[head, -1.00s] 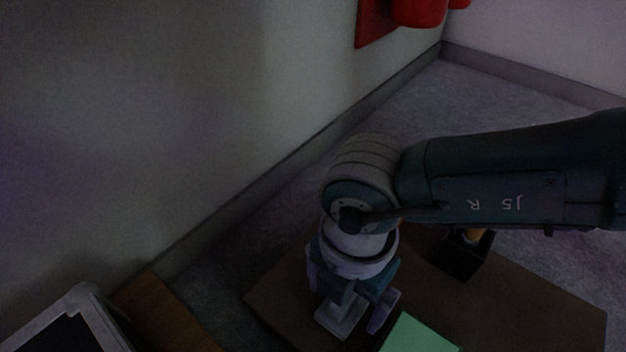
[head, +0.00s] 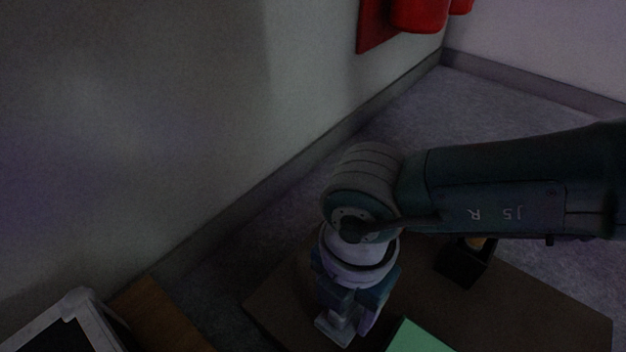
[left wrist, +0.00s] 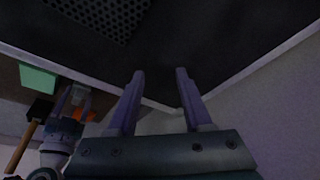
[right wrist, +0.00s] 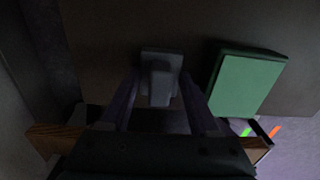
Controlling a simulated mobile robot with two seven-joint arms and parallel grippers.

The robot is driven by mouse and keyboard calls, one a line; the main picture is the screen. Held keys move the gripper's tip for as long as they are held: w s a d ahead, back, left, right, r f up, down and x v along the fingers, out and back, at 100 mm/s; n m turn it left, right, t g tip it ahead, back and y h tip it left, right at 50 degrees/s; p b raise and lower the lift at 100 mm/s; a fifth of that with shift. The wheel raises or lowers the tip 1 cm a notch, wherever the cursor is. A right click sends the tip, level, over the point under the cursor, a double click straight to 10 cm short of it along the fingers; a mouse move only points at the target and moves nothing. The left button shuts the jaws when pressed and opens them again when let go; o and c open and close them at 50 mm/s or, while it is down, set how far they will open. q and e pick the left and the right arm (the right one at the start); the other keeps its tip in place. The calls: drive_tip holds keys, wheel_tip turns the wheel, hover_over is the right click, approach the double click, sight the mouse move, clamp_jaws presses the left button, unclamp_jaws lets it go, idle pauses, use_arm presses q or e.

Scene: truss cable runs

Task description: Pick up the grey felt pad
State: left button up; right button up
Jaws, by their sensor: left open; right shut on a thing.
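The grey felt pad (right wrist: 160,59) shows in the right wrist view as a small grey block with a raised grip, standing on the dark brown table. My right gripper (right wrist: 160,92) is above it, shut on its grip. In the head view the pad (head: 334,330) shows partly below the fingers of my right gripper (head: 352,312); its far parts are hidden. I cannot see any gap between pad and table. My left gripper (left wrist: 160,74) is open and empty, away from the pad, in front of a dark panel.
A green block (right wrist: 246,84) lies just right of the pad. A grey-framed dark panel (head: 92,305) and a brown wooden edge (head: 160,315) are at lower left. The wall is close behind on the left.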

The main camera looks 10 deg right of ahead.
use_arm(q)
drive_tip(key=shift+a, duration=0.1)
use_arm(e)
drive_tip(key=shift+c, duration=1.2)
use_arm(q)
drive_tip(key=shift+r, duration=0.1)
use_arm(e)
drive_tip(key=shift+r, duration=0.15)
use_arm(q)
wheel_tip(320, 180, up, 16)
drive_tip(key=p, duration=1.6)
use_arm(e)
wheel_tip(320, 180, up, 20)
